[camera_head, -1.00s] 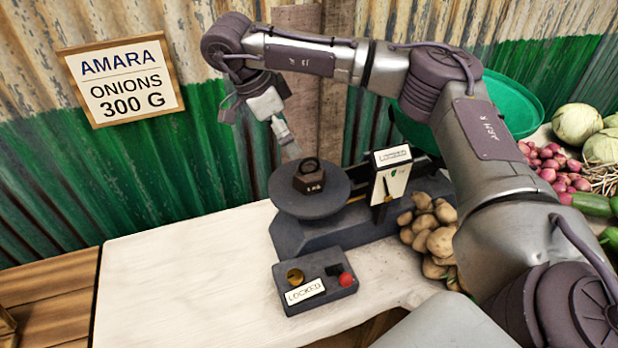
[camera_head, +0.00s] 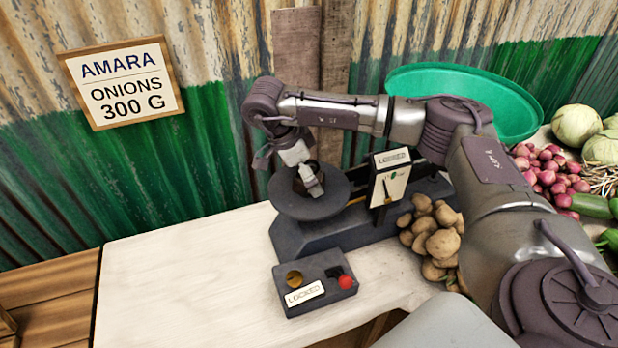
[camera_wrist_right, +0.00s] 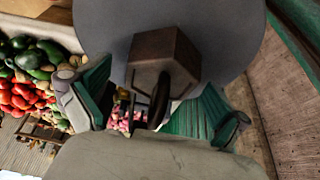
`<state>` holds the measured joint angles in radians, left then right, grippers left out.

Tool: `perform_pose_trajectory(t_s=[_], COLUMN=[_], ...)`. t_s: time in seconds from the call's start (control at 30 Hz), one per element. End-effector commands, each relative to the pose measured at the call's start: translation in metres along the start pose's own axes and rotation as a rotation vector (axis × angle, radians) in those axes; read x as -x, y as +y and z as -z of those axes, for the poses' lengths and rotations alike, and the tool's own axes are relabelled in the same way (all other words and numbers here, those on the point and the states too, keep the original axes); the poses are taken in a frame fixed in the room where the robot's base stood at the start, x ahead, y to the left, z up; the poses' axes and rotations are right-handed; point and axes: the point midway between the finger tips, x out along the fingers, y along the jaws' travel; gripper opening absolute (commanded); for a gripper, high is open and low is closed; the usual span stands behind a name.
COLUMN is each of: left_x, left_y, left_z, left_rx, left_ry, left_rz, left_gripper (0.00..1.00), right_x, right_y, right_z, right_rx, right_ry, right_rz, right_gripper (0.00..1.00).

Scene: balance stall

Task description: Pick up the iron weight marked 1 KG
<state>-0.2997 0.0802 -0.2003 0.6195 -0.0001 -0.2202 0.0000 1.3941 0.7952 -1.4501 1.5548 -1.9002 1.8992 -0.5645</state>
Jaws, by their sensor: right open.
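The iron weight (camera_wrist_right: 163,58), a dark brown hexagonal block with a ring handle on top, sits on the round dark pan (camera_head: 290,204) of the balance. In the head view my right gripper hides most of it. My right gripper (camera_head: 314,186) is over the pan at the weight. In the right wrist view its open fingers (camera_wrist_right: 155,112) stand on either side of the ring handle, apart from it. The marking on the weight cannot be read now. My left gripper is not in view.
The balance's white dial box (camera_head: 390,178) stands right of the pan. A dark box (camera_head: 315,282) with a red button and a "LOCKED" plate is in front. Potatoes (camera_head: 432,238) and a green bowl (camera_head: 500,95) are to the right. The table's left part (camera_head: 180,270) is clear.

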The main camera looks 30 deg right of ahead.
Motion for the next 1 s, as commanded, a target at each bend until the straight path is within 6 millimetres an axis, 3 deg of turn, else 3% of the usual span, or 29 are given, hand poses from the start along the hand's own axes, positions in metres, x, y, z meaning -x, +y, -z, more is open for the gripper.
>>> perform_pose_trajectory(t_s=[0.1,0.7,1.0], left_x=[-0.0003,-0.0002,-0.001], left_y=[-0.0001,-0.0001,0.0], left_z=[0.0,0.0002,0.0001], left_rx=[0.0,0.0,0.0], left_ry=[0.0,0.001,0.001], left_rz=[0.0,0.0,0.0], left_gripper=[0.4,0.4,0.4], right_x=[0.0,0.0003,0.006], right_y=[0.0,0.0,-0.0012], right_z=[-0.0001,-0.0002,0.0017], right_rx=[0.0,0.0,-0.002], right_ry=[0.0,0.0,-0.002], right_rz=[0.0,0.0,0.004], right_gripper=[0.98,0.0,0.0])
